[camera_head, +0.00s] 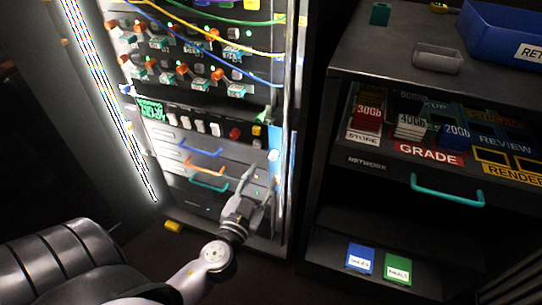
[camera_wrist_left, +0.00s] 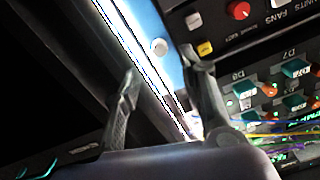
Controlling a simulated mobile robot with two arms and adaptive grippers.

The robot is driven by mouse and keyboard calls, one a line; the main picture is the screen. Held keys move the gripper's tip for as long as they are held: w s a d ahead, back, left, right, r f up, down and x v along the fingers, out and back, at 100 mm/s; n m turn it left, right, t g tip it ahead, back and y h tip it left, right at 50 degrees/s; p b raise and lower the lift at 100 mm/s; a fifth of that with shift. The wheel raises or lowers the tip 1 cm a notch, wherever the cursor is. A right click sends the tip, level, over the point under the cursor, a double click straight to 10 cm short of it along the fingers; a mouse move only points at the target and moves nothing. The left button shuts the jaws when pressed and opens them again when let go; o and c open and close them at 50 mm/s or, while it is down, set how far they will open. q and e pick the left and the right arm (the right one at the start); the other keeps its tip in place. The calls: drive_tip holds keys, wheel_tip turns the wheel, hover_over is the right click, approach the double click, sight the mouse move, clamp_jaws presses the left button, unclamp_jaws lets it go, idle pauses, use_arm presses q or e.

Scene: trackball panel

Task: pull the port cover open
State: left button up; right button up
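A narrow blue panel with a round white knob (camera_wrist_left: 160,46), which looks like the port cover (camera_wrist_left: 140,18), shows in the left wrist view. In the head view the blue strip (camera_head: 275,138) is at the right edge of the rack, with a pale knob on it. My left gripper (camera_head: 262,178) is in front of the rack's lower right part, just below the knob. In the left wrist view its two fingers (camera_wrist_left: 158,68) are apart with nothing between them. The knob appears beyond the fingertips; I cannot tell the exact gap. My right gripper is not in view.
The rack (camera_head: 215,95) holds cables, switches and drawers with blue (camera_head: 200,150) and orange (camera_head: 206,168) handles. A bright light strip (camera_head: 110,100) runs along its left. A dark cabinet (camera_head: 350,165) with a teal handle (camera_head: 447,192) stands to the right. A blue bin (camera_head: 495,35) sits on top.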

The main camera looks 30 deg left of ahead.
sight(272, 158)
use_arm(q)
drive_tip(key=p+x, duration=0.1)
drive_tip(key=x, duration=0.6)
drive_tip(key=shift+w+a, duration=0.1)
drive_tip(key=shift+w, duration=0.3)
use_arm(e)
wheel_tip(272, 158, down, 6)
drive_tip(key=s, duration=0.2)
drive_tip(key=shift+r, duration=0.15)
use_arm(q)
drive_tip(key=shift+c, duration=0.3)
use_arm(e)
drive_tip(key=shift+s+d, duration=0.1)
use_arm(q)
clamp_jaws()
